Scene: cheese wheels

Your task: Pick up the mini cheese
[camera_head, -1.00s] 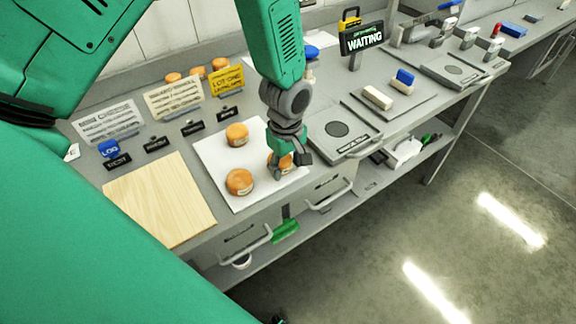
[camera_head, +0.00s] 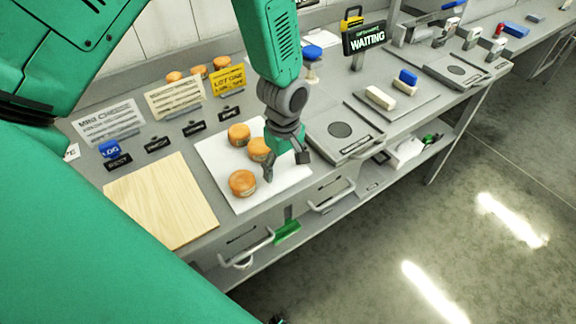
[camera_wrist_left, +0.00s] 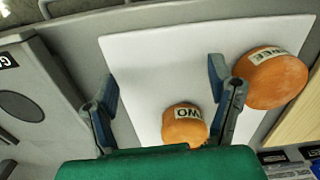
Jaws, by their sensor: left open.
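Three small orange cheese wheels lie on a white board (camera_head: 288,186): one at the back (camera_head: 238,135), one in the middle (camera_head: 259,149) and one at the front left (camera_head: 242,183). My left gripper (camera_head: 285,167) is open and empty over the right part of the board, just right of the middle wheel. In the left wrist view, a wheel labelled TWO (camera_wrist_left: 184,125) shows between the open fingers (camera_wrist_left: 163,83), nearer the right finger and partly hidden by my wrist. A larger-looking wheel (camera_wrist_left: 272,80) is beyond the right finger. My right gripper is out of view.
A wooden board (camera_head: 160,200) lies left of the white board, a grey scale (camera_head: 340,138) right of it. Label cards, including a yellow one (camera_head: 227,80), and more cheeses (camera_head: 198,72) stand at the back. A WAITING sign (camera_head: 364,38) stands behind the scale.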

